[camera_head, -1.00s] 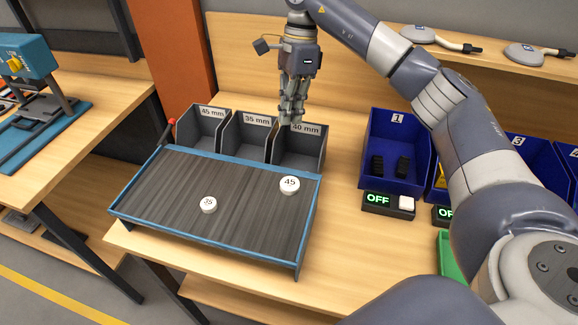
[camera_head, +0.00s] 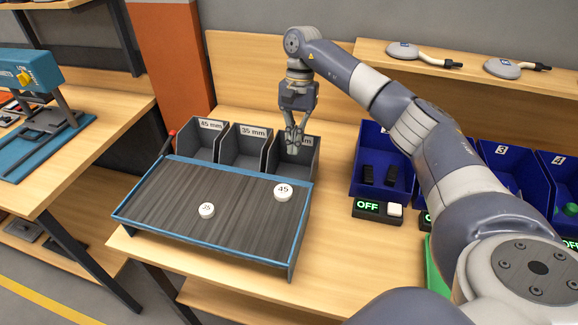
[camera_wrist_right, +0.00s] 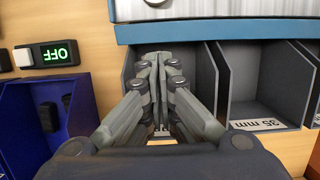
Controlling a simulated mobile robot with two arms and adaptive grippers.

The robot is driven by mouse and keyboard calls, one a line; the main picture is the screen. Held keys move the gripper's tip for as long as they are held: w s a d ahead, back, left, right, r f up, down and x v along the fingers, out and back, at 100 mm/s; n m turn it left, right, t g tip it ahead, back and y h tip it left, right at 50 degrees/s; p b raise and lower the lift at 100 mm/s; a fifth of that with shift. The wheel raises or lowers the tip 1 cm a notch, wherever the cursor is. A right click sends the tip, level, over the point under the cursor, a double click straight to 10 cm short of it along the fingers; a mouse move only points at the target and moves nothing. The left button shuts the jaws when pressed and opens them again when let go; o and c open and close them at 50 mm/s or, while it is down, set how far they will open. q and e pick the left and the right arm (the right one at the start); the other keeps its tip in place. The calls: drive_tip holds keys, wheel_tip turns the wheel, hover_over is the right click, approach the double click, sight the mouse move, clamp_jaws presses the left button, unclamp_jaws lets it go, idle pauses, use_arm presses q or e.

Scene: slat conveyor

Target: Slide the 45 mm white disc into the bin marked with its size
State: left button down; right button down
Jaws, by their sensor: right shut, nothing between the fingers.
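The white disc marked 45 (camera_head: 283,192) lies on the dark slat conveyor (camera_head: 160,205), near its right side. A smaller white disc marked 35 (camera_head: 207,210) lies nearer the conveyor's front middle. Behind the conveyor stand three grey bins: the 45 mm bin (camera_head: 205,140) at left, the 35 mm bin (camera_head: 243,149) in the middle, and a right bin (camera_head: 303,165) whose label is mostly hidden by my gripper. My right gripper (camera_head: 293,150) is shut and empty, pointing down over the right bin. It also shows in the right wrist view (camera_wrist_right: 157,60). My left gripper is out of view.
Blue bins (camera_head: 378,180) stand to the right, with an OFF display box (camera_head: 378,210) before the nearest. A red-tipped lever (camera_head: 171,135) rises at the conveyor's back left corner. Wooden tabletop (camera_head: 335,240) is clear right of the conveyor.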

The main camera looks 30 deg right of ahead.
sight(288, 183)
drive_tip(key=x, duration=0.1)
drive_tip(key=p+x, duration=0.1)
drive_tip(key=x, duration=0.1)
drive_tip(key=p+x, duration=0.1)
drive_tip(key=shift+s+a+f, duration=0.25)
drive_tip(key=shift+s+f, duration=0.05)
drive_tip(key=shift+s, duration=0.05)
drive_tip(key=shift+s+a+p, duration=0.9)
drive_tip(key=shift+a+p, duration=0.1)
drive_tip(key=shift+a, duration=0.05)
drive_tip(key=shift+s+a+f, duration=0.15)
drive_tip(key=shift+s+a, duration=0.1)
drive_tip(key=shift+a, duration=0.05)
drive_tip(key=shift+s+a+f+b, duration=0.15)
drive_tip(key=shift+s+a+b, duration=0.2)
drive_tip(key=shift+a, duration=0.1)
drive_tip(key=shift+s+a, duration=0.35)
drive_tip(key=shift+a, duration=0.05)
